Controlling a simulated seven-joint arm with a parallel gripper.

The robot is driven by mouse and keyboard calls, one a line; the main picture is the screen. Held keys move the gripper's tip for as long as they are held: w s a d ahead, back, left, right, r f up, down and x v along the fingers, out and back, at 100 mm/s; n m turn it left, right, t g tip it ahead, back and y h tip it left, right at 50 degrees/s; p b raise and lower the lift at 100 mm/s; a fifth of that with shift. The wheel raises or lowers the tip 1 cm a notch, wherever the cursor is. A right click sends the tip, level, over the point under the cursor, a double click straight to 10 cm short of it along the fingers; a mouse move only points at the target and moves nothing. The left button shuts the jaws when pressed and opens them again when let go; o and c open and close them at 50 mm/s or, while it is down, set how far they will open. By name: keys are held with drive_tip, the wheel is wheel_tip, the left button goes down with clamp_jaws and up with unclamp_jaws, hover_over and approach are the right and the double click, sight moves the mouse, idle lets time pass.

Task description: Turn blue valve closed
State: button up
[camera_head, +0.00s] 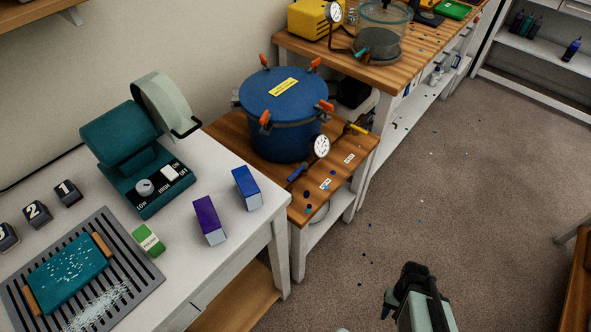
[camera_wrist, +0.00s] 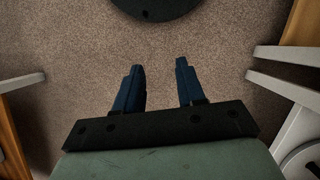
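The blue valve (camera_head: 297,172) has a small blue handle. It sits low at the front of a blue pressure pot (camera_head: 284,140), left of a white round gauge (camera_head: 321,146). Its exact angle is hard to tell at this size. A yellow-handled valve (camera_head: 356,129) is on the pot's right side. My gripper (camera_head: 412,270) is over the carpet, below and right of the pot's table, well apart from the valve. In the wrist view my gripper (camera_wrist: 159,68) has its two fingers apart with only carpet between them. No valve shows in the wrist view.
The pot stands on a low wooden table (camera_head: 352,155). A white bench (camera_head: 130,210) at left holds a teal machine (camera_head: 125,140), a purple box (camera_head: 209,219) and a blue box (camera_head: 246,188). Another workbench (camera_head: 355,72) stands behind. The carpet (camera_head: 450,190) at right is open.

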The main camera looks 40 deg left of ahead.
drive_tip(key=w+a+r+n+t, duration=0.1)
drive_tip(key=w+a+r, duration=0.3)
drive_tip(key=a, duration=0.2)
drive_tip(key=w+a+r+n+t, duration=0.1)
drive_tip(key=w+a+r+t, duration=0.1)
drive_tip(key=w+a+r, duration=0.3)
wheel_tip(320, 180, up, 36)
drive_tip(key=n+t+y, duration=0.1)
drive_tip(key=t+y, duration=0.2)
drive_tip(key=y, duration=0.2)
hover_over(294, 174)
drive_tip(key=w+d, duration=0.2)
drive_tip(key=shift+s+a+f+m+g+h, duration=0.3)
drive_tip(key=shift+f+m, duration=0.85)
drive_tip(key=shift+f, duration=1.25)
drive_tip(key=shift+s+a+f+m+g+h, duration=0.3)
drive_tip(key=shift+f+m, duration=0.8)
drive_tip(key=shift+f, duration=1.35)
drive_tip(key=shift+s+a+f+m+g+h, duration=0.15)
drive_tip(key=shift+s+f+m+g, duration=0.25)
drive_tip(key=shift+f+m, duration=1.4)
drive_tip(key=shift+f+n, duration=0.6)
drive_tip(key=shift+n, duration=0.05)
clamp_jaws()
